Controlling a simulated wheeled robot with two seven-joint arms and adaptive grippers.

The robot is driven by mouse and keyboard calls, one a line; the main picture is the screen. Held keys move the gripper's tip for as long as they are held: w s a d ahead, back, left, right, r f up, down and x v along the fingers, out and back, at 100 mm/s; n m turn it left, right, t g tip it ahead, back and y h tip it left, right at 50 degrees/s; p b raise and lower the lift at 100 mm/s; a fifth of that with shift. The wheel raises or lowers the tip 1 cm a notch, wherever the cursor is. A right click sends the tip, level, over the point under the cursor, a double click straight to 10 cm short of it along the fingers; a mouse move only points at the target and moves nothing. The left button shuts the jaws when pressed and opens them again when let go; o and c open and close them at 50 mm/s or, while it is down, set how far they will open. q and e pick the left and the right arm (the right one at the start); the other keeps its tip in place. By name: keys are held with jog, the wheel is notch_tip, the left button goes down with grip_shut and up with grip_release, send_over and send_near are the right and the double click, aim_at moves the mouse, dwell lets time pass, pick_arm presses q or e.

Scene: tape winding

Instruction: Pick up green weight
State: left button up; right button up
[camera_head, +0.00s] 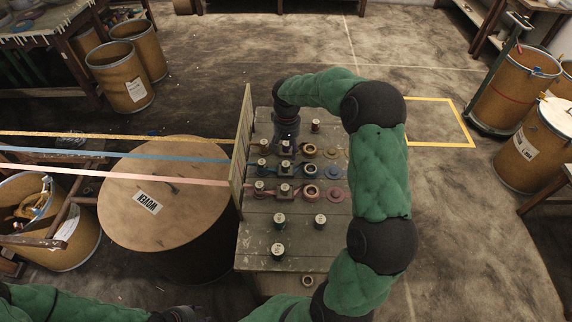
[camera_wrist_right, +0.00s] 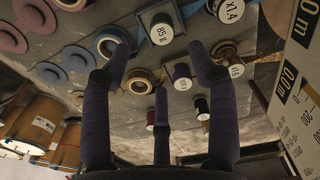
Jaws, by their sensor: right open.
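Several small cylindrical weights with pale tops stand on the worktable (camera_head: 300,258). A dark, greenish weight (camera_head: 278,250) stands near its front, and another dark weight (camera_head: 280,220) stands just behind it; I cannot tell for certain which is the green weight. My right gripper (camera_head: 287,134) is over the far part of the table, partly hidden by its own wrist. My left gripper (camera_head: 180,314) is barely in view at the bottom edge.
An upright slatted board (camera_head: 242,150) edges the table's left side. Yellow, blue and pink tapes (camera_head: 120,157) run over a large round drum (camera_head: 165,210) to it. Rings and discs (camera_head: 335,171) lie right of the weights. My right arm covers the table's right side.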

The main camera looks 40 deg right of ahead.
aim_at(286, 164)
notch_tip(286, 164, down, 4)
jog(key=shift+r+b, duration=0.15)
jog(key=shift+b, duration=0.35)
jog(key=f, duration=0.1)
jog(key=f+b, duration=0.1)
jog(key=f, duration=0.1)
jog(key=f+b, duration=0.1)
jog(key=shift+a+f, duration=0.2)
jog(key=shift+a, duration=0.05)
jog(key=shift+f+b, duration=0.3)
jog(key=shift+f, duration=0.15)
jog(key=shift+r, duration=0.1)
grip_shut()
